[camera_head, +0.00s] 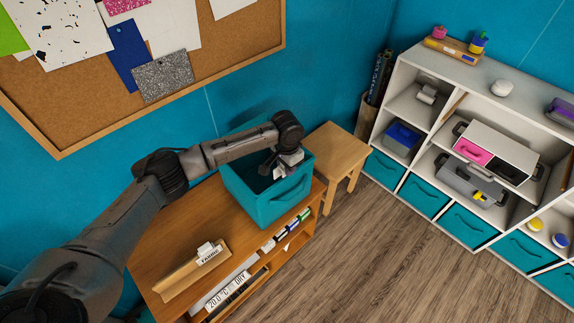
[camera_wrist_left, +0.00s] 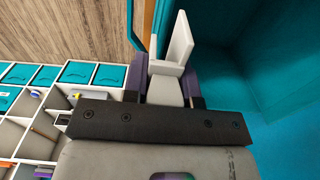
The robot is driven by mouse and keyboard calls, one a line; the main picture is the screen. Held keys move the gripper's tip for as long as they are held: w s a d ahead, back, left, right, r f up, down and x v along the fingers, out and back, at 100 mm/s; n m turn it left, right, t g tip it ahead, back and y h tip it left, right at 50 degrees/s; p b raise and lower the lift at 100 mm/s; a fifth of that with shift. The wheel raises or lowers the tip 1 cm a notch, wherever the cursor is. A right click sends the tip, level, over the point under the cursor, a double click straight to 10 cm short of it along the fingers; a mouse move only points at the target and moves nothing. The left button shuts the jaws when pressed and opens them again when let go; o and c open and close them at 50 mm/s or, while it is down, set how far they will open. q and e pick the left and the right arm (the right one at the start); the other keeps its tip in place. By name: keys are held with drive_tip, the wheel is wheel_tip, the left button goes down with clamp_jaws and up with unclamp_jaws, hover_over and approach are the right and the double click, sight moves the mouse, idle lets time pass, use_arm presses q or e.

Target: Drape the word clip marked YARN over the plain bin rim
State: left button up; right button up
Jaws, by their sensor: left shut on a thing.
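The plain teal bin (camera_head: 270,204) stands on a low wooden cabinet, and its wall fills the right of the left wrist view (camera_wrist_left: 285,55). My left gripper (camera_head: 288,162) is over the bin's opening, close to its front rim. It is shut on a white clip, which shows between the purple fingers in the left wrist view (camera_wrist_left: 176,52). No lettering on this clip is readable. The clip's prongs are near the rim; I cannot tell whether they straddle or touch it. My right gripper is not in view.
A wooden holder (camera_head: 185,277) with a white lettered clip (camera_head: 209,252) sits on the wooden cabinet top (camera_head: 150,270). A wooden stool (camera_head: 338,148) stands right beside the bin. White shelving (camera_head: 435,130) with teal drawers is at the right. The floor between is clear.

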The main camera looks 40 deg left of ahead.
use_arm(q)
drive_tip(key=shift+f, duration=1)
drive_tip(key=shift+f, duration=0.25)
drive_tip(key=shift+f, duration=0.25)
drive_tip(key=shift+f, duration=0.15)
drive_tip(key=shift+f, duration=0.85)
drive_tip(key=o, duration=1)
